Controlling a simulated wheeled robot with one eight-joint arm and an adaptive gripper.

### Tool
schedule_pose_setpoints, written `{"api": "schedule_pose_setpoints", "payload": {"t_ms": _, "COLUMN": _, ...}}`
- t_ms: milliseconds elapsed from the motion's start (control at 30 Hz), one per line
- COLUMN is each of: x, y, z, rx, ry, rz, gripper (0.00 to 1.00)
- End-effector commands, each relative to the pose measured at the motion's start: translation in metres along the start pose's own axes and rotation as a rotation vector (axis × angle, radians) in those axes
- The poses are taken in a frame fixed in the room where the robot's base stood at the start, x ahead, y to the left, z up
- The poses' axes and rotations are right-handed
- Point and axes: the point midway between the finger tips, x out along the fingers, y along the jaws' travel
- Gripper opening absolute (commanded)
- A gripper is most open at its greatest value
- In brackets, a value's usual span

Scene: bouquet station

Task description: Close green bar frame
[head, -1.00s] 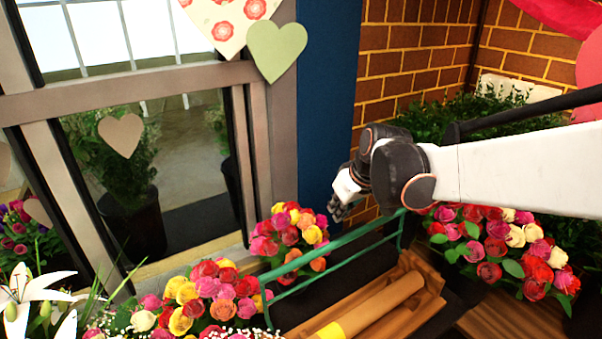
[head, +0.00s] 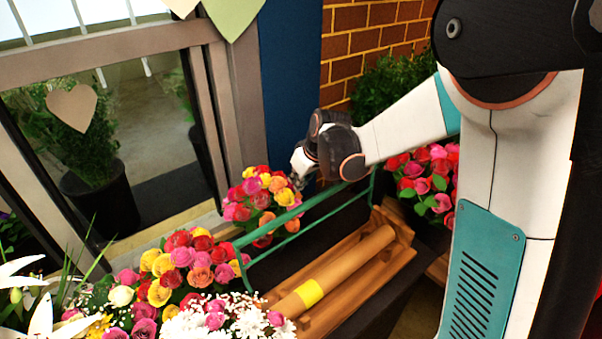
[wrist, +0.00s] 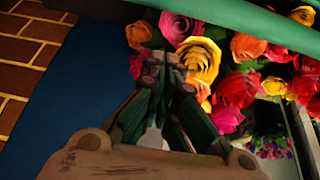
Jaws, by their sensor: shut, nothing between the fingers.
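The green bar frame (head: 305,222) stands raised along the back of a wooden tray in the head view. Its two long bars run from lower left to upper right. In the wrist view a green bar (wrist: 245,18) crosses the top right corner. My gripper (head: 297,178) is at the frame's far end, behind the bars, beside a rose bunch. In the wrist view its fingers (wrist: 163,75) are together, with nothing between them, and point toward the roses. I cannot tell whether the gripper touches the frame.
A brown paper roll with a yellow band (head: 345,268) lies in the wooden tray (head: 395,262). Rose bunches (head: 262,200) stand behind and in front of the frame, with more roses (head: 425,180) to the right. A window (head: 110,150) and a blue wall (head: 288,90) are close behind.

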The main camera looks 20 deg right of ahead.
Motion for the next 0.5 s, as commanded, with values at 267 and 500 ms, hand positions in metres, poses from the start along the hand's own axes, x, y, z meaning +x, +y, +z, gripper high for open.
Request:
{"api": "schedule_pose_setpoints", "payload": {"t_ms": 267, "x": -0.013, "y": 0.000, "z": 0.030, "rx": 0.002, "ry": 0.000, "rz": 0.001, "gripper": 0.00}}
{"api": "schedule_pose_setpoints", "payload": {"t_ms": 500, "x": -0.015, "y": 0.000, "z": 0.035, "rx": 0.002, "ry": 0.000, "rz": 0.000, "gripper": 0.00}}
